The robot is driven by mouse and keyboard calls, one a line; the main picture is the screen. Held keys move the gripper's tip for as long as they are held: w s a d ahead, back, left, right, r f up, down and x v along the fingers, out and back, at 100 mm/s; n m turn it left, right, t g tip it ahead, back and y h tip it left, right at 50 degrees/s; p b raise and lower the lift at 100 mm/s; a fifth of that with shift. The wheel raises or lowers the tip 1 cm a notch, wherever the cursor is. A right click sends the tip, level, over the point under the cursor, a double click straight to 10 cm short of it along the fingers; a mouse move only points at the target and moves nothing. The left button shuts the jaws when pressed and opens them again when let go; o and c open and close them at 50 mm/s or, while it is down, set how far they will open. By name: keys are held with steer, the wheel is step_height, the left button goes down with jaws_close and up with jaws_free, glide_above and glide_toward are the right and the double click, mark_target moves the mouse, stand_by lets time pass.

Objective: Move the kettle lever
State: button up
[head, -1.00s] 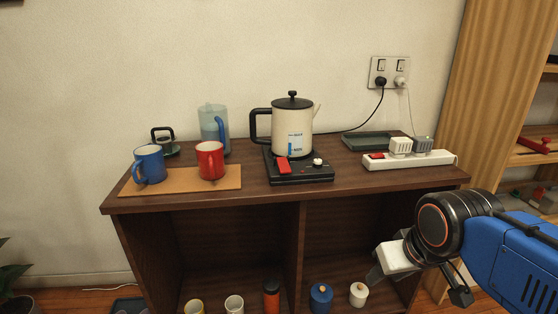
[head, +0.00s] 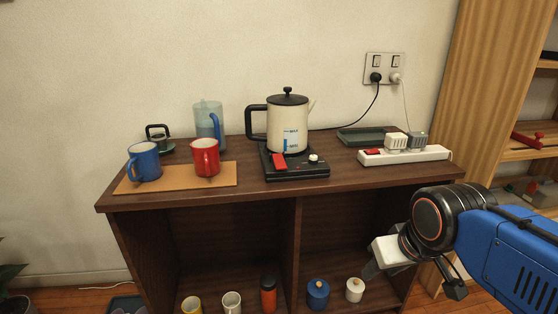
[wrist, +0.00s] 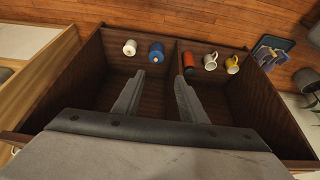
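The cream kettle (head: 288,130) with a black lid and black handle stands upright on its black base (head: 297,174) on top of the cabinet. A red lever (head: 279,161) sits at the base's front left, and a white knob (head: 313,158) is to its right. My gripper (head: 412,280) hangs at the lower right, in front of the cabinet and well away from the lever. In the wrist view, its two fingers (wrist: 160,80) are spread with nothing between them. The kettle and lever are not in the wrist view.
A blue mug (head: 145,162) and red mug (head: 206,157) stand on a tan board (head: 180,182), with a pitcher (head: 209,120) behind. A white power strip (head: 405,156) with plugs lies right of the kettle. Mugs and jars fill the lower shelves. The cabinet's front edge (head: 330,187) is clear.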

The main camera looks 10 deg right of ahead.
steer(key=c, duration=0.5)
steer(key=shift+w+r, duration=0.2)
steer(key=shift+r, duration=0.05)
jaws_close()
step_height(320, 180, up, 22)
steer(key=n+g, duration=0.6)
steer(key=n, duration=0.2)
glide_above(280, 165)
steer(key=shift+w+a+h, duration=0.35)
steer(key=shift+w+h, duration=0.05)
steer(key=shift+w, duration=0.1)
steer(key=shift+f, duration=0.2)
steer(key=shift+s+d+f, duration=0.15)
steer(key=shift+f, duration=1.55)
steer(key=shift+s+d+f, duration=0.1)
steer(key=shift+f, duration=1.6)
